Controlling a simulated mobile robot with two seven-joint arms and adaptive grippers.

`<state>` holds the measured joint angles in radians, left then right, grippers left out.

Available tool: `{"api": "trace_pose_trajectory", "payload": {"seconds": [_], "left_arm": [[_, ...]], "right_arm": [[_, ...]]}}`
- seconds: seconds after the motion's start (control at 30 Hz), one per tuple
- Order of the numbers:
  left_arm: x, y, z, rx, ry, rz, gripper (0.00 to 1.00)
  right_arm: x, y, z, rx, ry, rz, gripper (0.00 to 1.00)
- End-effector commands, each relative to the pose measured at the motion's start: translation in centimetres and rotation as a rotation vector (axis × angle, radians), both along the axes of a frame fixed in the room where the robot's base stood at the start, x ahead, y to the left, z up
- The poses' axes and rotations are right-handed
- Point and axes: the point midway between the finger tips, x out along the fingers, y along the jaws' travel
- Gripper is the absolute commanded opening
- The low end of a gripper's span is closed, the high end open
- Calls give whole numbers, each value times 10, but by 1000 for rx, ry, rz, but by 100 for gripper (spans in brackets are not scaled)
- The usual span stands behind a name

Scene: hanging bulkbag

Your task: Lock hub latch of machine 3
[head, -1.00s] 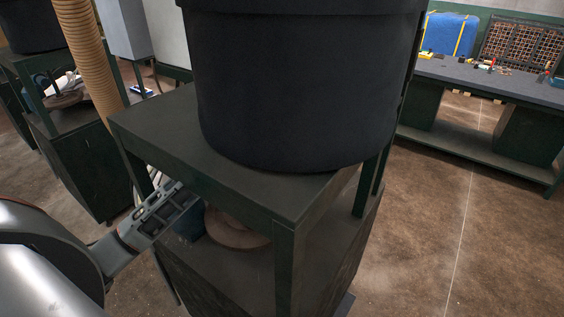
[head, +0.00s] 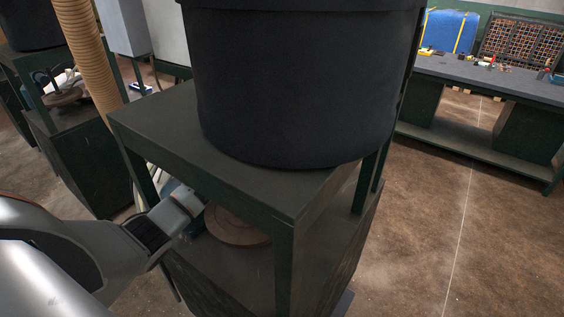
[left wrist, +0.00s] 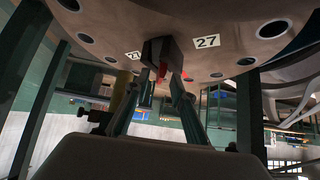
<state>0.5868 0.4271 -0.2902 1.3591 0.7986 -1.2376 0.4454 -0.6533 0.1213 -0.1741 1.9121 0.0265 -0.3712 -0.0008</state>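A dark block-shaped latch (left wrist: 163,52) with red parts hangs under a round metal hub plate (left wrist: 215,50) marked "27" in the left wrist view. My left gripper (left wrist: 152,84) points up at it with its two fingers apart, the fingertips just below or beside the block. I cannot tell whether they touch it. In the head view my left arm reaches in under the top of the dark green machine stand (head: 185,130), and its fingertips are hidden there. A brown round disc (head: 238,226) sits on the stand's lower shelf. My right gripper is not in view.
A large black drum (head: 300,85) stands on the stand's top. The stand's posts and top edge lie close around my left arm. A similar stand (head: 75,150) is at the left. A workbench (head: 490,80) stands at the back right, with clear floor before it.

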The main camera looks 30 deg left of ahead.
Motion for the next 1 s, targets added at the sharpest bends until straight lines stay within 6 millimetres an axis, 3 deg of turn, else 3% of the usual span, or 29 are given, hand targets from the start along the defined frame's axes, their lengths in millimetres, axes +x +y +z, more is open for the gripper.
{"api": "trace_pose_trajectory", "payload": {"seconds": [0.3,0.4,0.77,1.0], "left_arm": [[1,0,-1,1,0,-1,24],[1,0,-1,1,0,0,0],[1,1,-1,1,0,-16,0],[2,4,0,1,0,-116,0]], "right_arm": [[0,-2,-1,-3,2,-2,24],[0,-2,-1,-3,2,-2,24],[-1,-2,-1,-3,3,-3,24],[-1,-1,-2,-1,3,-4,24]]}}
